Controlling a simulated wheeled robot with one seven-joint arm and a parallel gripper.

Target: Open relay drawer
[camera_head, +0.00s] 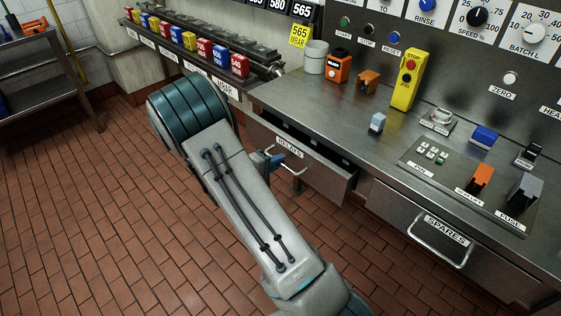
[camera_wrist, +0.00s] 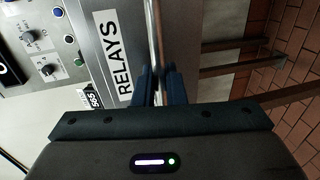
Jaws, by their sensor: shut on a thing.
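The relay drawer (camera_head: 330,184), labelled RELAYS, is under the metal counter and stands partly open, with a dark gap showing behind its front. Its label also shows in the wrist view (camera_wrist: 124,65). The drawer's bar handle (camera_head: 299,176) runs between my fingers in the wrist view (camera_wrist: 155,35). My gripper (camera_wrist: 157,78) is shut on this handle, in front of the drawer face. In the head view my gripper (camera_head: 275,158) is mostly hidden behind my arm.
The spares drawer (camera_head: 446,246) to the right looks shut. The counter (camera_head: 340,105) above holds a yellow control box (camera_head: 405,80), an orange device (camera_head: 338,67) and a grey block (camera_head: 377,122). The tiled floor (camera_head: 90,220) on the left is clear.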

